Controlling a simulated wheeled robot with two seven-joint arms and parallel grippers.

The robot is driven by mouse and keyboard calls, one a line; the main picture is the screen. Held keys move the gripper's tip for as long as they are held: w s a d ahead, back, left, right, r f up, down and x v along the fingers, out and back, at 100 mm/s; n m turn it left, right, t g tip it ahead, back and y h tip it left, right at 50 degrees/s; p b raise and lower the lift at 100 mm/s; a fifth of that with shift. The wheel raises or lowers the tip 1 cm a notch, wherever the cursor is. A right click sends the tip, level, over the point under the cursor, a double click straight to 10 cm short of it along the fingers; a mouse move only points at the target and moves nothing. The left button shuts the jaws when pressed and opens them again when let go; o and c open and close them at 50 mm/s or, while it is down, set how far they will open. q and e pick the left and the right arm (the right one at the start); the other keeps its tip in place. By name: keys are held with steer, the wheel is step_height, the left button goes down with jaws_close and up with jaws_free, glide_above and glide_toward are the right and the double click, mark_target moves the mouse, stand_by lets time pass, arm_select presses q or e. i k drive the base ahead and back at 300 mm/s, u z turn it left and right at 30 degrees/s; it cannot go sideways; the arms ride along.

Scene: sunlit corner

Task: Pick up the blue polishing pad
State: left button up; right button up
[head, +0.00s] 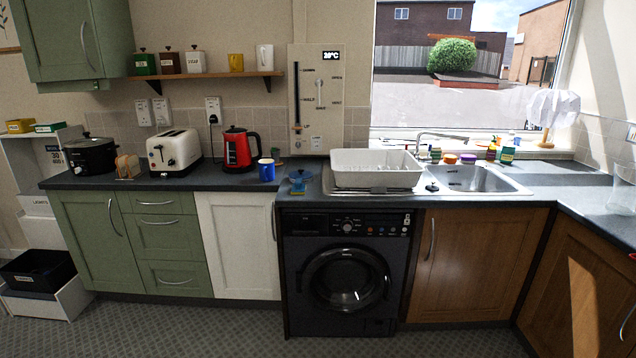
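A small blue object (300,179) stands on the dark worktop just left of the dish rack. It looks like a round blue pad or dish with a raised part on top, but it is too small to tell for sure. A blue mug (266,170) stands to its left. Neither of my grippers shows in the head view.
A red kettle (238,150), a cream toaster (174,152) and a black slow cooker (90,155) stand along the worktop (225,181). A white dish rack (374,168) and steel sink (470,179) lie to the right. A black washing machine (345,280) is below. The floor in front is clear.

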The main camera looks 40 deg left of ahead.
mark_target(298, 188)
steer(key=u, duration=0.3)
steer(key=i, duration=1.1)
steer(key=u, duration=1.4)
steer(key=i, duration=0.75)
steer(key=u, duration=0.8)
